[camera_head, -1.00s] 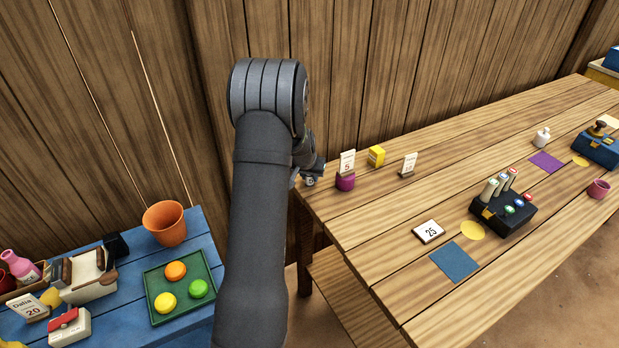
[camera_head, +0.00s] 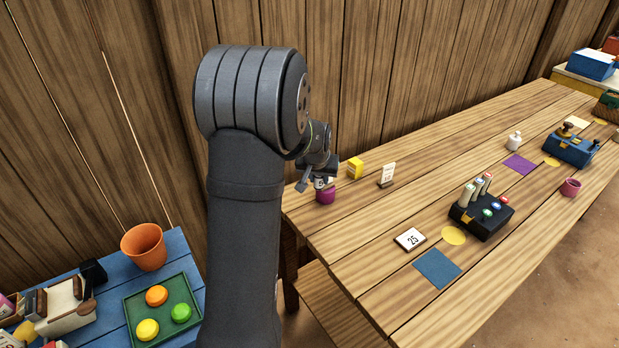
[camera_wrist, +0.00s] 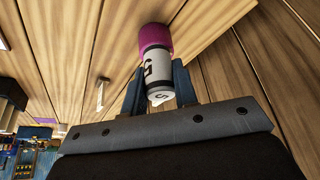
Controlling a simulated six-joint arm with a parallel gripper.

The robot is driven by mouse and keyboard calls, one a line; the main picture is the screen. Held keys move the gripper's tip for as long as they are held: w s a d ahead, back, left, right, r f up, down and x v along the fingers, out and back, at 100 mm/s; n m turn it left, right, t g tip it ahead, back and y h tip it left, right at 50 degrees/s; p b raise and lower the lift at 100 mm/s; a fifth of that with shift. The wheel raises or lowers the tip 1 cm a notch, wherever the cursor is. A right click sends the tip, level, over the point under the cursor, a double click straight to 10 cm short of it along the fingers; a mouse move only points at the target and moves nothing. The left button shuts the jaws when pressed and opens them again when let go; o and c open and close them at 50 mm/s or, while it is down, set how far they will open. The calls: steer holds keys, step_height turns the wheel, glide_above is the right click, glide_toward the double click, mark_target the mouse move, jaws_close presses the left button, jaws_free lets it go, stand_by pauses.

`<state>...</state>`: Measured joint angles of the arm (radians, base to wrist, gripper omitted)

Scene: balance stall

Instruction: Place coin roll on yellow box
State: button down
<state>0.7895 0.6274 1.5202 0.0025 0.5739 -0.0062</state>
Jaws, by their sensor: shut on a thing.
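The coin roll (camera_wrist: 157,78) is a white cylinder with dark markings, between the two fingers of my gripper in the wrist view. Its far end meets a magenta cup (camera_wrist: 155,37); I cannot tell how deep it sits in it. In the head view my gripper (camera_head: 323,183) is right above the same magenta cup (camera_head: 326,197) at the wooden table's left end, and mostly hides the roll. My gripper is shut on the roll. The yellow box (camera_head: 355,168) stands close behind and right of the cup, apart from it.
A white price card (camera_head: 387,174) stands right of the yellow box. A "25" card (camera_head: 410,239), a yellow disc (camera_head: 453,235), a blue mat (camera_head: 437,268) and a black case (camera_head: 482,217) lie further right. The wooden wall is close behind. Bare planks lie between.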

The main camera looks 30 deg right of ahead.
step_height(320, 180, up, 12)
steer(key=s+d+m+g, duration=0.1)
steer(key=s+d+m, duration=0.1)
steer(key=d, duration=1)
steer(key=s+d+m, duration=0.1)
steer(key=s+d, duration=0.1)
steer(key=d, duration=1)
glide_above(356, 161)
steer(key=shift+h, duration=0.4)
steer(key=f, duration=1.1)
steer(key=shift+s+f, duration=0.2)
steer(key=shift+f, duration=0.05)
steer(key=shift+w+f, duration=0.2)
steer(key=shift+f, duration=1.9)
steer(key=shift+f, duration=0.1)
